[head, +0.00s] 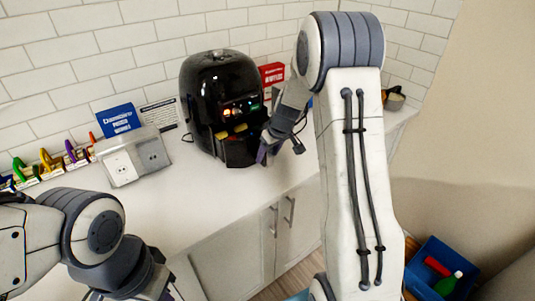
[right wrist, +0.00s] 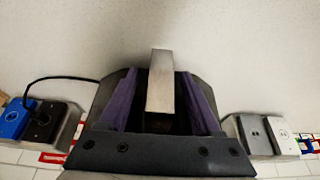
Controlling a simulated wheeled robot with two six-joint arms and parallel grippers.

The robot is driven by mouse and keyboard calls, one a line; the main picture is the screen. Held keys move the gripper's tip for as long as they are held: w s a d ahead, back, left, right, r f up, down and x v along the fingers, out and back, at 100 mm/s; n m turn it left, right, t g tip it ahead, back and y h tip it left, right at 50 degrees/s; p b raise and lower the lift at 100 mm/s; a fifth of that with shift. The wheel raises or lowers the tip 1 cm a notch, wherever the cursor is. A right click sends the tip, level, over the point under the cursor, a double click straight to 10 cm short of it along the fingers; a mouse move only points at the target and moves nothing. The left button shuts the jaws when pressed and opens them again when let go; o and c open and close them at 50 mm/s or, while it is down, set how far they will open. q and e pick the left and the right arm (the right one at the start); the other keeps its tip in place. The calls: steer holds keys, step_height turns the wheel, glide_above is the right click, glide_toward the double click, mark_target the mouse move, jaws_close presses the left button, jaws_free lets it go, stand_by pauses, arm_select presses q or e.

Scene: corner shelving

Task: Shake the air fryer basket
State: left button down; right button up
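The black air fryer (head: 215,85) stands on the white counter against the tiled wall, with lit controls on its front. Its dark basket front (head: 240,152) is low on the machine, and yellow bits show just above it. My right gripper (head: 280,150) is in front of the basket, at its right side. In the right wrist view a grey bar-like handle (right wrist: 160,82) stands between the purple fingers of my right gripper (right wrist: 160,100). Dark gaps show on both sides of the handle, so the fingers look open around it. My left gripper (head: 168,292) is mostly cut off at the bottom edge.
A grey socket box (head: 133,157) and a blue sign (head: 118,120) stand left of the fryer, with several colored items further left. A red box (head: 272,74) is behind it. A blue bin (head: 440,268) is on the floor at right. The counter front is clear.

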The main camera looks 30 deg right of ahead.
steer(key=shift+r, duration=0.1)
steer(key=b+v, duration=0.1)
steer(key=v, duration=0.9)
steer(key=shift+r, duration=0.15)
